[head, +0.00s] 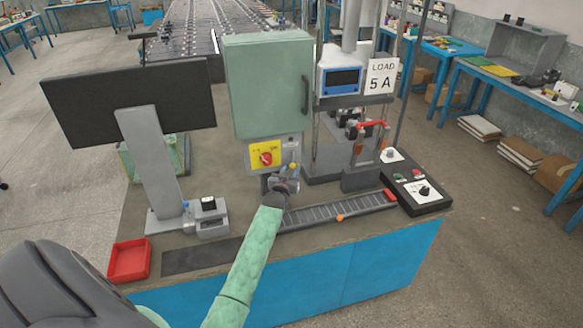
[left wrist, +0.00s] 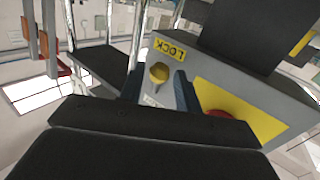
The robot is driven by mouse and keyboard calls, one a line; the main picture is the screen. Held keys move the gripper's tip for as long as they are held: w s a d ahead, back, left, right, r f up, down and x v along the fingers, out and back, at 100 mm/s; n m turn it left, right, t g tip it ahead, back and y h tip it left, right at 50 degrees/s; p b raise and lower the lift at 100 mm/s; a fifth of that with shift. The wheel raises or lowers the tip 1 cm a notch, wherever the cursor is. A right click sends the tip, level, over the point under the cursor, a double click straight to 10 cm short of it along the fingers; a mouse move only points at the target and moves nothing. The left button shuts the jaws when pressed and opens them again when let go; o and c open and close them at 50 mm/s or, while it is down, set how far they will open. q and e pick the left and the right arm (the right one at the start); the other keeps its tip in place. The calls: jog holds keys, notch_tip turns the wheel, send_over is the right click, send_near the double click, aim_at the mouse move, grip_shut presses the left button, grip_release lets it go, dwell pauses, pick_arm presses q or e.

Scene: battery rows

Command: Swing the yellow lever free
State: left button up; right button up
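The yellow lever's knob (head: 293,167) shows at the lower right edge of the grey switch box under the green cabinet. In the left wrist view the yellow knob (left wrist: 159,72) is beside a yellow LOCK label (left wrist: 170,48) on the grey box. My left gripper (head: 290,179) is right at the lever. In the left wrist view its two dark fingers (left wrist: 158,88) are apart, one on each side of the knob, with gaps visible. The lever's shaft is mostly hidden. My right gripper is in neither view.
A red rotary switch (head: 265,158) on a yellow plate is just left of the lever. The green cabinet (head: 268,85) is above. A roller track (head: 335,212) lies below right, and a monitor (head: 130,100) stands left. A red tray (head: 129,261) is front left.

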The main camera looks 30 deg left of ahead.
pick_arm(q)
jog(key=shift+w+a, duration=0.15)
jog(key=shift+w, duration=0.35)
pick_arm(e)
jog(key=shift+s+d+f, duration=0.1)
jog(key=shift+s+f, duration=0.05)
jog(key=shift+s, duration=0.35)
pick_arm(q)
jog(key=c, duration=0.7)
jog(key=n+b, duration=0.1)
jog(key=b, duration=0.1)
jog(key=w+n+t+b, duration=0.1)
jog(key=shift+d+f+y+b, duration=0.15)
jog(key=shift+d+y+b, duration=0.15)
jog(key=shift+d+b, duration=0.1)
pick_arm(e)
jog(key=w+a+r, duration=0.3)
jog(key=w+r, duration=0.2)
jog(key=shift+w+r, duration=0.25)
